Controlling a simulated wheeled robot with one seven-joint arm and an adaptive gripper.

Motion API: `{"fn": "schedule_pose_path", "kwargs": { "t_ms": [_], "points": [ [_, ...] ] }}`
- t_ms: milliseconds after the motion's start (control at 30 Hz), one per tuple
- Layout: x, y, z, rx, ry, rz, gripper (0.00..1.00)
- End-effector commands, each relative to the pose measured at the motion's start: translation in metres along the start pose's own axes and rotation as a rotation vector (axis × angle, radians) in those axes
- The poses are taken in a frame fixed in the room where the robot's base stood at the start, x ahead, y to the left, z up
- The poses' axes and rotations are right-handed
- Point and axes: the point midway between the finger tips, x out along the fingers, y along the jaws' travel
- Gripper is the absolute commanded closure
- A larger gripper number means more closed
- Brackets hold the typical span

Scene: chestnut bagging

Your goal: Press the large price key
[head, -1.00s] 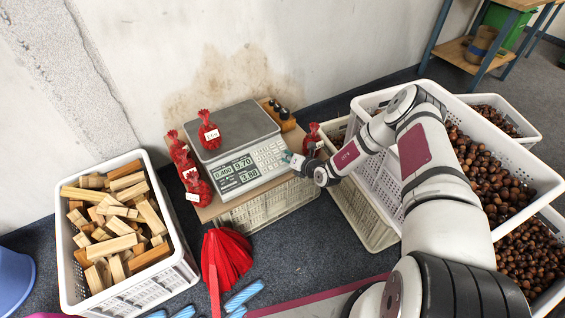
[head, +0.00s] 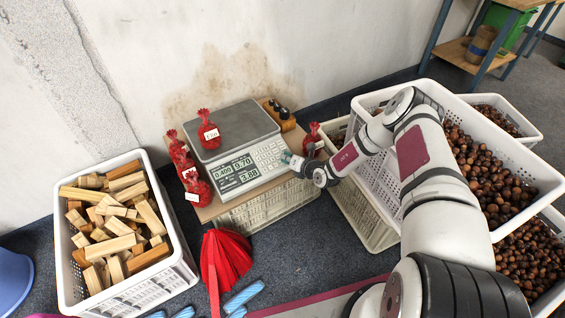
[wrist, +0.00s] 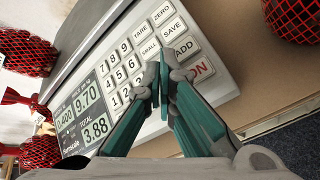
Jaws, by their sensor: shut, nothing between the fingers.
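The scale (head: 238,150) stands on a board over a pale crate, with a red net bag (head: 208,132) on its pan. Its display (wrist: 82,114) reads 0.400, 9.70 and total 3.88. In the wrist view the keypad (wrist: 133,68) shows number keys and the TARE, ZERO, SMALL, SAVE and ADD keys. No key marked large is readable; the fingers cover the keys below SMALL. My gripper (wrist: 165,75) is shut and empty, its fingertips over the keypad between SMALL and ADD. Whether they touch a key cannot be told. In the head view my gripper (head: 286,157) is at the keypad's right side.
Red net bags (head: 197,188) stand left of the scale, and another (head: 312,138) stands to its right. Dark-topped items (head: 280,113) stand behind it. A crate of wood blocks (head: 68,265) is at left. Crates of chestnuts (head: 530,205) are at right, beneath my arm.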

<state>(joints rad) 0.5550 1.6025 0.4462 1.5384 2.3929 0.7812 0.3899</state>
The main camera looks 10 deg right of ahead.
Motion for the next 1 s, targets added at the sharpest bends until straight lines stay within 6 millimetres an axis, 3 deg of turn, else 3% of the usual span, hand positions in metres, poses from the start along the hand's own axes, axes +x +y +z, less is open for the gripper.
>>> {"fn": "schedule_pose_path", "kwargs": {
  "t_ms": [567,1000],
  "points": [
    [0.001,-0.001,-0.001,0.000,0.001,0.000,1.00],
    [-0.009,0.007,0.007,0.000,0.000,0.000,1.00]
  ]
}}
